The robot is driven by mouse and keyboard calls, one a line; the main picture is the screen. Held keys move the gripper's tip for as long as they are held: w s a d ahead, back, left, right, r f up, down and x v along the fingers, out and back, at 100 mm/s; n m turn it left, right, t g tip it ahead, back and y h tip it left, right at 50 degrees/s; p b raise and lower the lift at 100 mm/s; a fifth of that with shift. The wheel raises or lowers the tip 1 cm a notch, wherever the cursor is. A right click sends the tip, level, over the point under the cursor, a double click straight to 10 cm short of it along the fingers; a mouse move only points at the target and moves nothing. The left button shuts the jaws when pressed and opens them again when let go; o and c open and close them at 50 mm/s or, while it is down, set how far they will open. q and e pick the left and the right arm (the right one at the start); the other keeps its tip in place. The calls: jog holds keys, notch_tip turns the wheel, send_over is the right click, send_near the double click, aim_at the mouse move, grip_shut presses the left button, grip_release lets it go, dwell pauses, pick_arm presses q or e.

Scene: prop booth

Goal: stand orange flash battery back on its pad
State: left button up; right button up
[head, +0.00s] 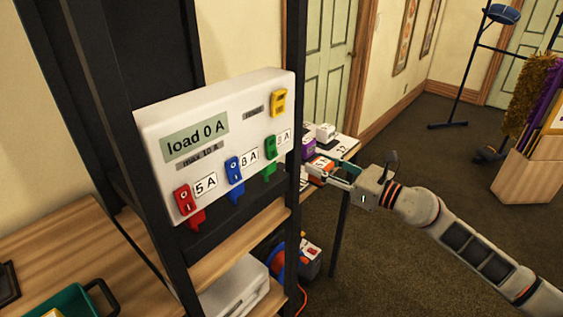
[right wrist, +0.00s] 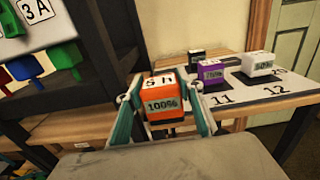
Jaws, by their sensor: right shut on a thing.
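The orange flash battery (right wrist: 163,101) has a white top with black marks and a "100%" label. It sits upright between the fingers of my right gripper (right wrist: 164,108), which is shut on it. In the head view the orange battery (head: 319,165) shows at the tip of my right gripper (head: 327,171), at the side table's near edge. I cannot tell whether its base touches anything. The pad sheet (right wrist: 243,94) shows numbers 11 and 12 to the right of the battery. The orange battery's own pad is not clearly visible. My left gripper is out of view.
A purple battery (right wrist: 211,76), a white battery (right wrist: 261,66) and a dark battery (right wrist: 196,58) stand on the table beyond. A black rack post (head: 295,120) and the load panel (head: 225,150) are close to the left. Open carpet lies to the right.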

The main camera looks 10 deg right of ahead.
jog(key=x, duration=1.3)
jog(key=shift+w+a, duration=0.15)
jog(key=shift+a, duration=0.1)
notch_tip(320, 180, down, 4)
jog(key=b, duration=0.2)
jog(key=shift+b, duration=0.3)
jog(key=shift+r, duration=0.25)
jog(key=shift+f, duration=0.2)
jog(key=o, duration=1.3)
jog(key=shift+o, duration=0.2)
jog(key=shift+r, duration=0.1)
